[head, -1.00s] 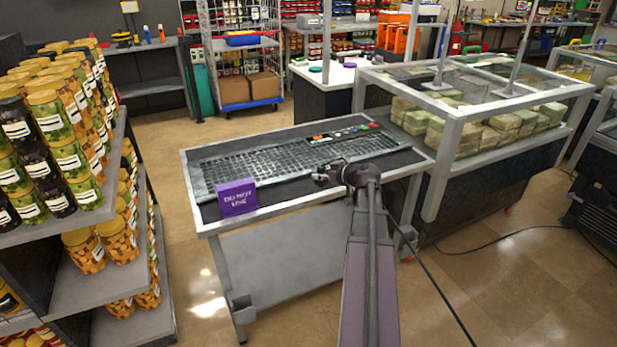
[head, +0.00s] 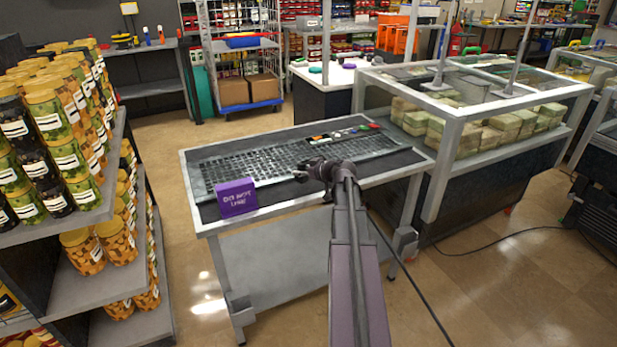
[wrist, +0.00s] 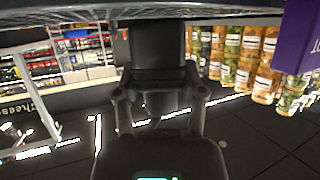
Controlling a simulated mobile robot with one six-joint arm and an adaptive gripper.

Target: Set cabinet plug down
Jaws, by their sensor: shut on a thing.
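My gripper (head: 305,171) is low over the front part of the grey table (head: 295,276), near its middle. In the wrist view my gripper (wrist: 158,84) is shut on a dark, blocky thing, which I take as the cabinet plug (wrist: 158,45). The plug's far end reaches the pale edge at the top of that view. I cannot tell whether it touches the table. In the head view the plug is too small and dark to tell from the gripper.
A purple sign (head: 237,197) stands at the table's front left. A black mesh panel (head: 250,163) covers much of the tabletop. Shelves of jars (head: 60,150) stand left, and a glass case (head: 480,110) stands right. A cable (head: 500,238) crosses the floor.

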